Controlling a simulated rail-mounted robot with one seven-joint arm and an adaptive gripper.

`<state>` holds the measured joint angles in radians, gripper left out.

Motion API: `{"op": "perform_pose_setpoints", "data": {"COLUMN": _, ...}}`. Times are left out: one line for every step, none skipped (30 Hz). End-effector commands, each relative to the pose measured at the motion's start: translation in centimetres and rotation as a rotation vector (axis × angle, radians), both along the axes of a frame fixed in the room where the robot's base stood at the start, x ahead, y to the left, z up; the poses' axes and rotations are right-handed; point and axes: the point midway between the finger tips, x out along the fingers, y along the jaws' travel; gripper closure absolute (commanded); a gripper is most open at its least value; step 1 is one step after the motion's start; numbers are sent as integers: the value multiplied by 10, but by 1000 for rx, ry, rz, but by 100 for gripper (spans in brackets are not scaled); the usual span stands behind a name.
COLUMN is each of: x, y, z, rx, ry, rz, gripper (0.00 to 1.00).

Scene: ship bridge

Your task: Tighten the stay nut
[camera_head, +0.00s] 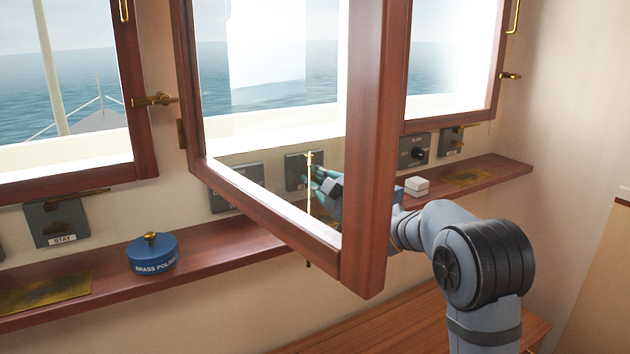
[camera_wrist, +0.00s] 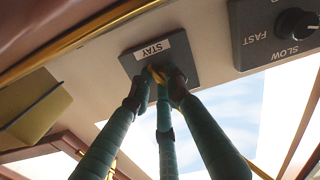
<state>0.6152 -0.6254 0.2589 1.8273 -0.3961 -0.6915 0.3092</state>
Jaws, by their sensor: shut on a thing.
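The grey stay plate (camera_wrist: 190,66) with its upside-down STAY label is at the top middle of the wrist view. My gripper (camera_wrist: 155,85) has its teal fingers closed around the small brass stay nut (camera_wrist: 153,74) at the plate. The dark fingertips hide most of the nut. In the head view my gripper (camera_head: 326,187) shows through the glass of the open window sash (camera_head: 367,160). The plate (camera_head: 292,172) is partly visible there, behind a thin upright brass bar (camera_head: 310,190). The nut cannot be made out in that view.
The wooden sash stands out into the room in front of my gripper. A FAST/SLOW knob (camera_wrist: 295,24) is beside the plate. A small white box (camera_head: 417,187) and a blue brass polish tin (camera_head: 152,254) stand on the sill ledge (camera_head: 225,238).

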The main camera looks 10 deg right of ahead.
Motion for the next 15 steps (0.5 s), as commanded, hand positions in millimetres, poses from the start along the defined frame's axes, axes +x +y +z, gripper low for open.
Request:
{"op": "perform_pose_setpoints", "data": {"x": 0, "y": 3, "z": -8, "rx": 32, "ry": 26, "rz": 5, "gripper": 100}}
{"op": "perform_pose_setpoints", "data": {"x": 0, "y": 3, "z": -8, "rx": 57, "ry": 34, "rz": 5, "gripper": 100}}
{"op": "perform_pose_setpoints", "data": {"x": 0, "y": 3, "z": -8, "rx": 87, "ry": 45, "rz": 5, "gripper": 100}}
{"op": "perform_pose_setpoints", "data": {"x": 0, "y": 3, "z": -8, "rx": 110, "ry": 53, "rz": 5, "gripper": 100}}
{"op": "perform_pose_setpoints", "data": {"x": 0, "y": 3, "z": -8, "rx": 131, "ry": 60, "rz": 5, "gripper": 100}}
{"op": "perform_pose_setpoints", "data": {"x": 0, "y": 3, "z": -8, "rx": 157, "ry": 68, "rz": 4, "gripper": 100}}
{"op": "perform_pose_setpoints", "data": {"x": 0, "y": 3, "z": -8, "rx": 177, "ry": 75, "rz": 4, "gripper": 100}}
{"op": "perform_pose_setpoints", "data": {"x": 0, "y": 3, "z": -8, "rx": 195, "ry": 81, "rz": 4, "gripper": 100}}
{"op": "perform_pose_setpoints", "data": {"x": 0, "y": 3, "z": -8, "rx": 217, "ry": 88, "rz": 4, "gripper": 100}}
{"op": "perform_pose_setpoints", "data": {"x": 0, "y": 3, "z": -8, "rx": 234, "ry": 95, "rz": 4, "gripper": 100}}
{"op": "perform_pose_setpoints", "data": {"x": 0, "y": 4, "z": -8, "rx": 247, "ry": 99, "rz": 4, "gripper": 100}}
{"op": "perform_pose_setpoints", "data": {"x": 0, "y": 4, "z": -8, "rx": 267, "ry": 105, "rz": 4, "gripper": 100}}
{"op": "perform_pose_setpoints", "data": {"x": 0, "y": 4, "z": -8, "rx": 278, "ry": 109, "rz": 5, "gripper": 100}}
{"op": "perform_pose_setpoints", "data": {"x": 0, "y": 4, "z": -8, "rx": 290, "ry": 113, "rz": 5, "gripper": 100}}
{"op": "perform_pose_setpoints", "data": {"x": 0, "y": 4, "z": -8, "rx": 303, "ry": 117, "rz": 5, "gripper": 100}}
